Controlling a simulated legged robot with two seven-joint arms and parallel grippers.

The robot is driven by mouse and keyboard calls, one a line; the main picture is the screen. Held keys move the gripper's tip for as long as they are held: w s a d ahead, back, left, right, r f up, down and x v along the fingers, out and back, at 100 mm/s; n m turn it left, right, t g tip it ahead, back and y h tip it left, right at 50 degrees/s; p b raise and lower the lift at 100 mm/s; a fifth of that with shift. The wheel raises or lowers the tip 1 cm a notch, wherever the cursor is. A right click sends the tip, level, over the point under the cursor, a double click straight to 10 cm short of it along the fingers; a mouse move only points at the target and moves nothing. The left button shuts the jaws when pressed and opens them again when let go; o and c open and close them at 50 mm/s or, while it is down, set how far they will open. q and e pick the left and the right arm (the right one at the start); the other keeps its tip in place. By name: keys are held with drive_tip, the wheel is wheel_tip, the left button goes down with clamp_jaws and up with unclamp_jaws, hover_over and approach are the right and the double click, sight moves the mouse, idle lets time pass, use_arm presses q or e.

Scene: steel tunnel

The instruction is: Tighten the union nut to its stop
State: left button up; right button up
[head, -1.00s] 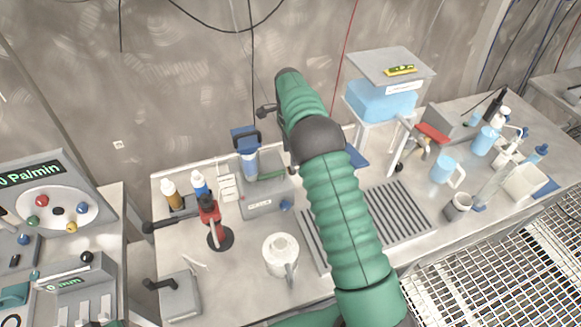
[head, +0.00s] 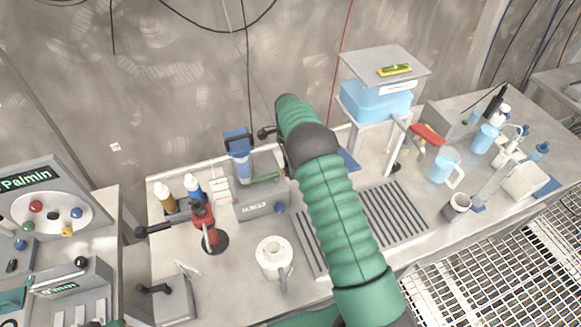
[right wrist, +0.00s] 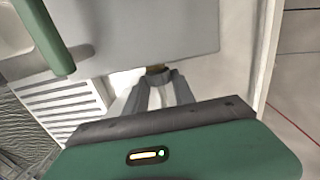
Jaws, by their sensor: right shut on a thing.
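My right gripper (right wrist: 157,76) is shut, its grey fingertips together on a small brass-coloured part (right wrist: 156,69) beside a grey plate in the right wrist view. This part may be the union nut; only a sliver of it shows, so its thread and any gap to a stop are hidden. In the head view my green right arm reaches over the bench and covers the fingertips and what they hold. My left gripper is not in view.
A grey plate (right wrist: 150,28) lies close above the fingertips. A slotted drip grate (head: 395,216) is right of my arm. The blue tank (head: 375,101) stands on a white stand. A white jug (head: 270,262) and red tool (head: 204,222) stand to the left.

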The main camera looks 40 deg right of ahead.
drive_tip(key=shift+d+r, duration=0.1)
drive_tip(key=shift+d, duration=0.15)
clamp_jaws()
drive_tip(key=shift+w+a, duration=0.2)
drive_tip(key=shift+a, duration=0.15)
drive_tip(key=shift+w+d+r+g+p, duration=0.1)
drive_tip(key=shift+d+r+g+p, duration=0.05)
drive_tip(key=shift+g+p, duration=0.25)
drive_tip(key=o, duration=0.7)
unclamp_jaws()
drive_tip(key=shift+o, duration=1.4)
drive_tip(key=shift+g, duration=0.3)
wheel_tip(320, 180, up, 7)
drive_tip(key=w, duration=0.1)
drive_tip(key=shift+w+d, duration=0.15)
drive_tip(key=shift+w, duration=0.15)
